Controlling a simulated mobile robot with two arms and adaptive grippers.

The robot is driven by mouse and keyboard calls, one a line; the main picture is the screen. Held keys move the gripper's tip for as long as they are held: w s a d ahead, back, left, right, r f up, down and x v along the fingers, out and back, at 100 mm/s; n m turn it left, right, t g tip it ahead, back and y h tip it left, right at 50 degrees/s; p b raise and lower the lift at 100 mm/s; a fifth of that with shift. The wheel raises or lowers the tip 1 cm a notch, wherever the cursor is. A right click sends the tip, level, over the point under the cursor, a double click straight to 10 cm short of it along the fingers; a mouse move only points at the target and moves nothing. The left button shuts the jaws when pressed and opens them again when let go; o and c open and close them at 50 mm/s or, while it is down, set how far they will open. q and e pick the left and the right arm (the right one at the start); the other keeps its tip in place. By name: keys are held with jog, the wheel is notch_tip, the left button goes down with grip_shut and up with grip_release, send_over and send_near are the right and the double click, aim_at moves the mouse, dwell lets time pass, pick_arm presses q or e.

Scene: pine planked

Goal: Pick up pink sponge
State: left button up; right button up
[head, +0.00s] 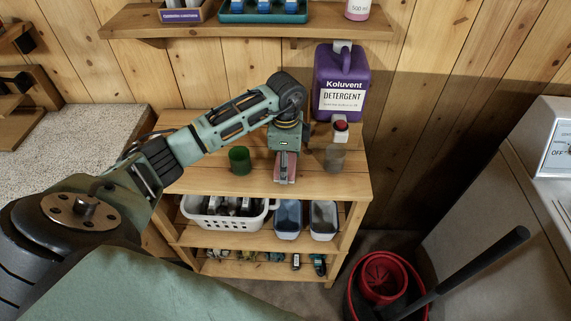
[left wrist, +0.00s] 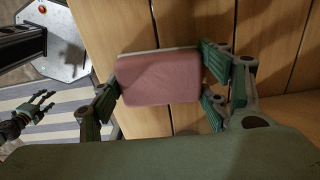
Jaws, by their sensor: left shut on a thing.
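The pink sponge (head: 291,166) is at the front part of the wooden shelf unit's top (head: 222,183) in the head view. My left gripper (head: 284,168) comes down on it from above and hides part of it. In the left wrist view the sponge (left wrist: 158,80) lies between the fingers of my left gripper (left wrist: 162,88), which are shut on it from both sides. A pale layer shows along its far edge. I cannot tell whether it touches the shelf top.
A green cup (head: 240,160) stands left of the gripper. A clear bottle with a red cap (head: 336,155) stands close on the right. A purple detergent jug (head: 340,82) stands behind. A wall shelf (head: 250,25) hangs above. A red bucket (head: 382,280) is on the floor.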

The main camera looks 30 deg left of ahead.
pick_arm(q)
jog(key=shift+r+b, duration=0.3)
jog(key=shift+r, duration=0.3)
notch_tip(320, 180, up, 3)
jog(key=shift+w+f+b, duration=0.1)
jog(key=shift+f+b, duration=0.05)
jog(key=shift+b, duration=0.4)
jog(key=s+d+r+b, duration=0.1)
jog(key=s+d+r, duration=0.2)
jog(key=d+r, duration=0.4)
jog(key=shift+d, duration=2.2)
